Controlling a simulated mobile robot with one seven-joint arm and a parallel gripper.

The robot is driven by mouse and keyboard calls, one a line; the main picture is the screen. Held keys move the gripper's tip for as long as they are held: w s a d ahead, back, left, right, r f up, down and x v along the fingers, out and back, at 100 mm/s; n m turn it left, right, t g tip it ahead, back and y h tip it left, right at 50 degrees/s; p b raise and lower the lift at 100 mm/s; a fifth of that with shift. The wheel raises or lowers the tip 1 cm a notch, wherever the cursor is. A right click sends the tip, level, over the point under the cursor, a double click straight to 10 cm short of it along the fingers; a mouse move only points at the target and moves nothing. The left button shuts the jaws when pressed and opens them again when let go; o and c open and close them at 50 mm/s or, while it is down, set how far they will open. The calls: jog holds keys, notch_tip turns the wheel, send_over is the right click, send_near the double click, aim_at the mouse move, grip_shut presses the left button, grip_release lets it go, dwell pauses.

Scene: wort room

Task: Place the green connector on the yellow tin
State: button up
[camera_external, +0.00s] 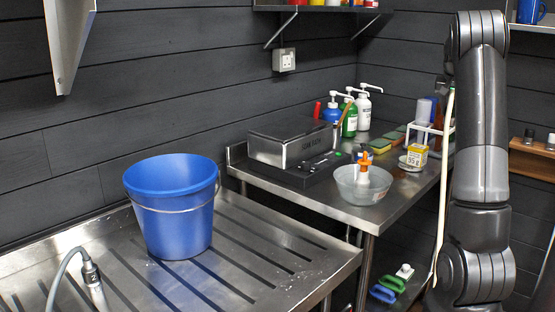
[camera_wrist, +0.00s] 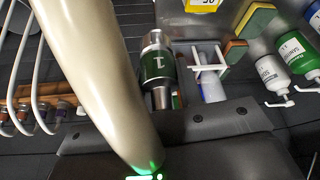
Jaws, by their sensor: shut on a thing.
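The green connector (camera_wrist: 157,66) is a metal cylinder with a dark green band marked "1", near the middle of the wrist view. My gripper (camera_wrist: 160,97) is shut on it; its fingertips are hard to make out. The connector is apart from the tin.
A thick cream hose (camera_wrist: 88,65) crosses the wrist view and hangs beside my arm (camera_external: 443,190). A white rack (camera_wrist: 207,62) stands near the tin, with sponges (camera_external: 380,146) beside it. A clear bowl (camera_external: 362,188) and bottles (camera_external: 349,120) are also on the bench.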

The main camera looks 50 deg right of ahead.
jog(key=w+f, duration=0.1)
jog(key=w, duration=0.2)
jog(key=w+f, duration=0.2)
jog(key=w, duration=0.1)
jog(key=w+f, duration=0.2)
jog(key=w, duration=0.1)
jog(key=shift+a+f, duration=0.1)
jog(key=shift+a, duration=0.2)
jog(key=shift+f, duration=2)
jog(key=shift+f, duration=0.1)
jog(key=o, duration=1.1)
jog(key=shift+c, duration=0.2)
jog(key=v, duration=1.2)
